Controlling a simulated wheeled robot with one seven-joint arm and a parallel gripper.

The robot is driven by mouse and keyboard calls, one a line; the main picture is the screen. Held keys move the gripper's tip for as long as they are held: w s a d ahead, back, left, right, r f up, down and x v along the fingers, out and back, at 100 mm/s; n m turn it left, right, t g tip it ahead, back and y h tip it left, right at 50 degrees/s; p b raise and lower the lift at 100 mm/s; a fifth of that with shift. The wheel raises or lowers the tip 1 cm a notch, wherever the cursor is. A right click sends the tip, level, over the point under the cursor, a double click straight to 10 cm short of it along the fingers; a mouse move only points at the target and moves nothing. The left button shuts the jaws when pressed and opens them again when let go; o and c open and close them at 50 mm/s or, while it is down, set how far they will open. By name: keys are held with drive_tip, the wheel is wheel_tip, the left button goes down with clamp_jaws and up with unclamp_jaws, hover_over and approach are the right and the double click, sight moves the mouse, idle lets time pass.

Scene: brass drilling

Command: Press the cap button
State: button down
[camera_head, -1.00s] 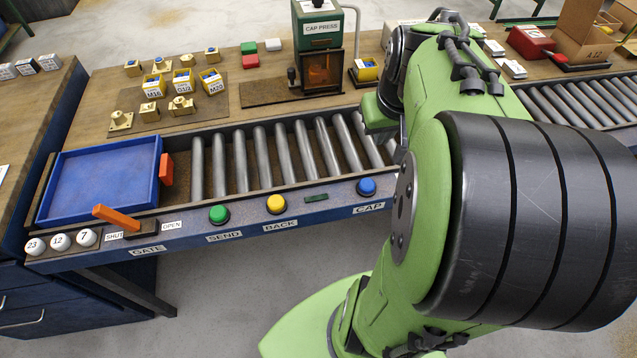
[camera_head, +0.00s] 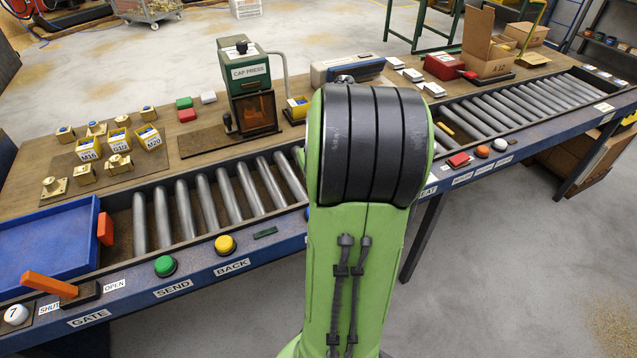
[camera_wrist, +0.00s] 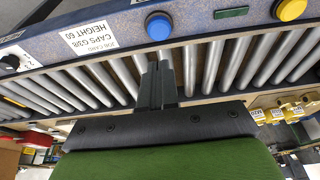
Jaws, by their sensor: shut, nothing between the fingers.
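The blue cap button (camera_wrist: 158,26) sits on the blue front rail of the conveyor in the wrist view. In the head view my arm hides nearly all of it and its label. My gripper (camera_wrist: 159,64) is shut and empty in the wrist view. Its fingertips show over the rollers, just below the blue button in the picture, with a visible gap to it. I cannot tell its height above the rail. My gripper is hidden behind my arm in the head view.
The yellow BACK button (camera_head: 225,245) and green SEND button (camera_head: 165,266) are on the same rail. A green cap press (camera_head: 248,85) stands behind the rollers (camera_head: 205,205). A job card (camera_wrist: 89,38) lies beside the blue button. A blue tray (camera_head: 45,245) is at left.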

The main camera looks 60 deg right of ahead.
drive_tip(key=b+x, duration=0.1)
drive_tip(key=x, duration=0.2)
drive_tip(key=b+x, duration=0.1)
drive_tip(key=x, duration=0.2)
drive_tip(key=b+x, duration=0.1)
drive_tip(key=x, duration=0.1)
drive_tip(key=shift+s+a+f, duration=0.15)
drive_tip(key=shift+s+f, duration=0.15)
drive_tip(key=shift+f, duration=0.55)
